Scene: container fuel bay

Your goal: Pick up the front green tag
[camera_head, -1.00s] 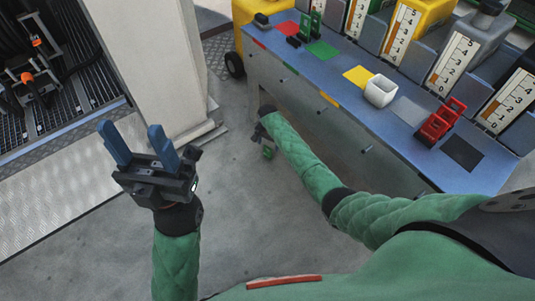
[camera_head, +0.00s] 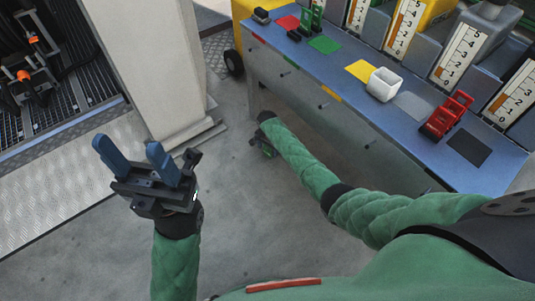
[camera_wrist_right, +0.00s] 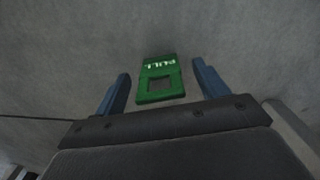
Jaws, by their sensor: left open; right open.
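The green tag (camera_wrist_right: 160,92), marked PULL and with a square hole, lies between the two blue fingers of my right gripper (camera_wrist_right: 161,74) in the right wrist view. The fingers stand open, with a gap on each side of the tag. I cannot tell whether it rests on the grey floor. In the head view my right gripper (camera_head: 262,145) is low beside the bench, mostly hidden by its arm; a small green patch shows there. My left gripper (camera_head: 130,155) is open and empty above the floor at left.
A pale column (camera_head: 150,70) stands left of centre. The floor between is clear.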

